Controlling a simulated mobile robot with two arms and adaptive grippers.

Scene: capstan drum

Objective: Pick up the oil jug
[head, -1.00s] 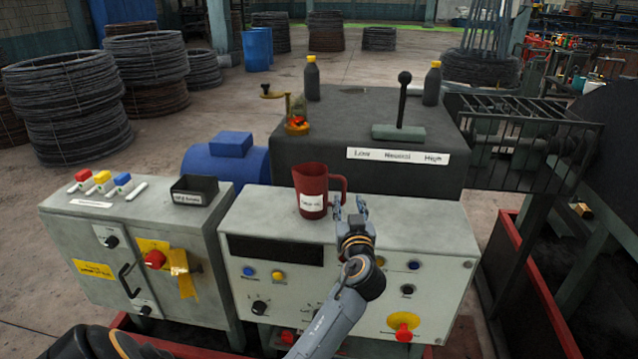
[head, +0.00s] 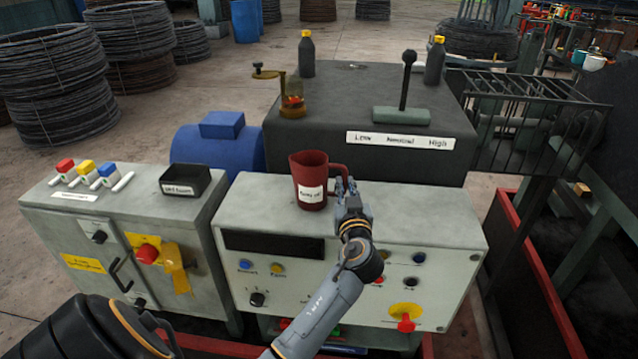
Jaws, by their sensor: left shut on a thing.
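The dark red oil jug (head: 311,172) with a white label stands upright on top of the grey control console (head: 400,199). Its handle is on the right side. My left gripper (head: 346,188) is at the handle, shut on it, with the fingers hiding its lower part. The jug appears to rest on the console top. My right gripper is not in view.
A small black tray (head: 185,182) sits on the left cabinet. Behind the jug is a dark gear housing (head: 360,100) with a lever (head: 405,80), a brass oiler (head: 292,95) and two dark bottles (head: 306,55). The console top right of my gripper is clear.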

